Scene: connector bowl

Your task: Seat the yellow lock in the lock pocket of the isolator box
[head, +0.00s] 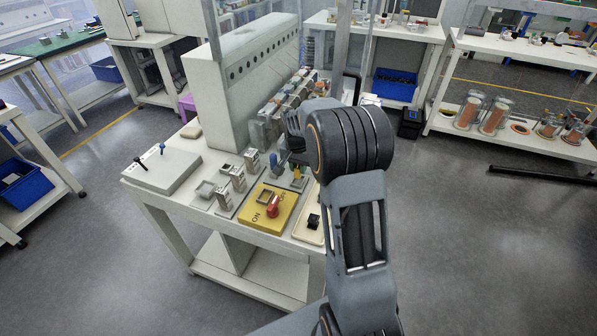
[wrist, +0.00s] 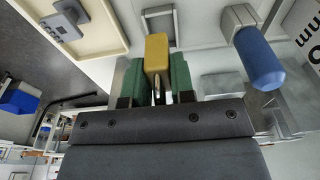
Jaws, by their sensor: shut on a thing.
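The yellow lock (wrist: 157,52) is between the green fingers of my gripper (wrist: 157,76) in the wrist view. My gripper is shut on it, and a bit of metal shows below the lock between the fingers. In the head view a small yellow patch (head: 297,174) by my gripper looks like the lock. The isolator box (head: 282,217) is the yellow box with ON lettering and a red rotary handle (head: 273,208), near the table's front edge. A grey square frame on its top (head: 264,196) may be the lock pocket. My gripper is behind and right of the box, apart from it.
A cream tray (wrist: 97,38) with a grey and black part lies at upper left in the wrist view. A blue-handled piece (wrist: 258,58) stands close on the right. Small grey fixtures (head: 222,190) stand left of the box; a tall grey cabinet (head: 240,85) stands behind.

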